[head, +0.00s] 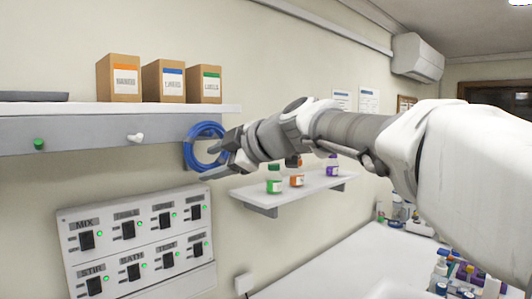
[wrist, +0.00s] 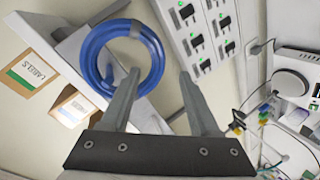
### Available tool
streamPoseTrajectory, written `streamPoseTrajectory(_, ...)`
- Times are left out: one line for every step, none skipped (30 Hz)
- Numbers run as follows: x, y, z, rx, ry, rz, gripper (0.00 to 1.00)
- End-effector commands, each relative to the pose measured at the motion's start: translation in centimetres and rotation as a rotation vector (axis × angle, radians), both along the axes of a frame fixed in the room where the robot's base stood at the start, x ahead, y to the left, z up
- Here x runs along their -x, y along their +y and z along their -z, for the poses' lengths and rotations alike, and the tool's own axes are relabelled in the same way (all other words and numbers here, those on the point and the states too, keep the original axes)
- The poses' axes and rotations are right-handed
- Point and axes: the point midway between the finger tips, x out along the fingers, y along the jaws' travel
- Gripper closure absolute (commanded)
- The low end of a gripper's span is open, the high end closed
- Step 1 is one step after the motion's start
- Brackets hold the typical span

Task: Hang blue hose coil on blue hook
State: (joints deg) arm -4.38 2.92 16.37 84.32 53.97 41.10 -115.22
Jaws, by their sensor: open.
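The blue hose coil (head: 188,148) is a ring of several loops at the right end of the grey rail under the upper shelf. It also shows in the wrist view (wrist: 88,58), upper left of centre. My gripper (head: 212,160) is open beside the coil's right side. In the wrist view one finger of my gripper (wrist: 158,88) overlaps the coil's lower right edge; the other is clear of it. I cannot tell whether the finger touches the coil. No blue hook shows distinctly; the coil or gripper may hide it. I cannot tell what supports the coil.
The rail (head: 80,133) carries a green hook (head: 39,144) and a white hook (head: 135,137). Boxes (head: 163,82) stand on the shelf above. A switch panel (head: 138,240) is below. A small shelf with bottles (head: 274,179) is below my arm.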

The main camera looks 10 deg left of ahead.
Motion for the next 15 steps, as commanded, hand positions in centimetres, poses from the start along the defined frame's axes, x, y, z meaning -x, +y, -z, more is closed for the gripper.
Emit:
streamPoseTrajectory(0.4, -0.6, -0.1, -0.001, -0.004, 0.002, 0.38)
streamPoseTrajectory(0.6, -1.0, -0.2, 0.0, -0.003, 0.003, 0.38)
streamPoseTrajectory(1.1, -1.6, -0.5, -0.001, -0.005, 0.004, 0.38)
streamPoseTrajectory(1.4, -2.1, -0.7, 0.0, -0.005, 0.005, 0.38)
streamPoseTrajectory(1.7, -2.7, -0.9, -0.001, -0.005, 0.004, 0.38)
streamPoseTrajectory(2.3, -3.4, -1.3, -0.001, -0.007, 0.004, 0.38)
streamPoseTrajectory(2.7, -4.0, -1.5, -0.001, -0.006, 0.005, 0.38)
streamPoseTrajectory(3.1, -4.6, -1.8, 0.0, -0.006, 0.005, 0.38)
streamPoseTrajectory(3.6, -5.4, -2.1, 0.0, -0.006, 0.005, 0.38)
streamPoseTrajectory(4.0, -6.0, -2.4, 0.0, -0.006, 0.005, 0.38)
streamPoseTrajectory(4.5, -6.5, -2.6, 0.0, -0.006, 0.005, 0.38)
streamPoseTrajectory(5.0, -7.3, -3.0, 0.0, -0.004, 0.004, 0.38)
streamPoseTrajectory(5.4, -7.9, -3.3, -0.001, -0.006, 0.005, 0.38)
streamPoseTrajectory(5.8, -8.4, -3.5, -0.001, -0.005, 0.004, 0.38)
streamPoseTrajectory(6.2, -9.1, -3.9, -0.001, -0.004, 0.004, 0.38)
